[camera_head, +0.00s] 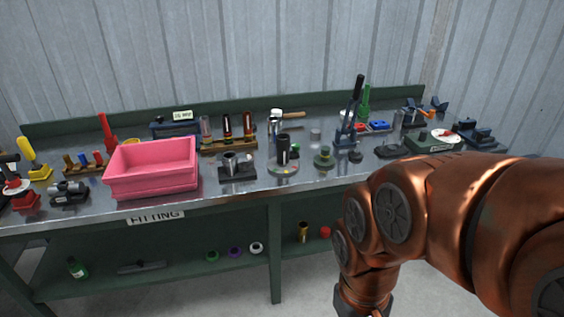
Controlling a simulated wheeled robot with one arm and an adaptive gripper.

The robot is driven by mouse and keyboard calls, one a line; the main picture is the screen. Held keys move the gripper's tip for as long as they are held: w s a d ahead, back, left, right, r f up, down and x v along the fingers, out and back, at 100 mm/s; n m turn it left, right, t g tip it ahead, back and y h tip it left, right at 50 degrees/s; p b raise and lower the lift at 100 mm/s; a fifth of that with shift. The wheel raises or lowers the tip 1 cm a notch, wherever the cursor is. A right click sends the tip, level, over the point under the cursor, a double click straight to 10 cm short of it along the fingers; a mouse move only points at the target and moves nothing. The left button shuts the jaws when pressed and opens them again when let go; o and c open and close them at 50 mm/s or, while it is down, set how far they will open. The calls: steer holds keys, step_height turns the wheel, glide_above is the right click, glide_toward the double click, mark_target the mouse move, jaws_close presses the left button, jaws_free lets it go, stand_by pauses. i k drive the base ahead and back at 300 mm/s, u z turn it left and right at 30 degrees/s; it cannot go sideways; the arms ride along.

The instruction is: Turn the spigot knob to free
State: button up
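No part is plainly marked as the spigot knob. A dark upright cylinder (284,150) stands on a pale round base with small coloured marks, at the middle of the bench. My copper-coloured arm fills the lower right, in front of the bench and apart from these pieces. It bends down to the bottom edge, where my gripper is cut off by the frame.
The metal-topped bench (225,201) is crowded. A pink bin (153,182) stands front left; a black fixture with a metal cup (237,166) is right of it. A tall lever press (350,112) and a green-based dial fixture (432,142) stand right. The lower shelf (180,274) holds loose parts.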

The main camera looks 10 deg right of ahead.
mark_target(295, 146)
steer(key=k, duration=0.65)
steer(key=z, duration=0.7)
steer(key=i, duration=1.15)
steer(key=u, duration=0.65)
steer(key=i, duration=0.65)
steer(key=u, duration=0.05)
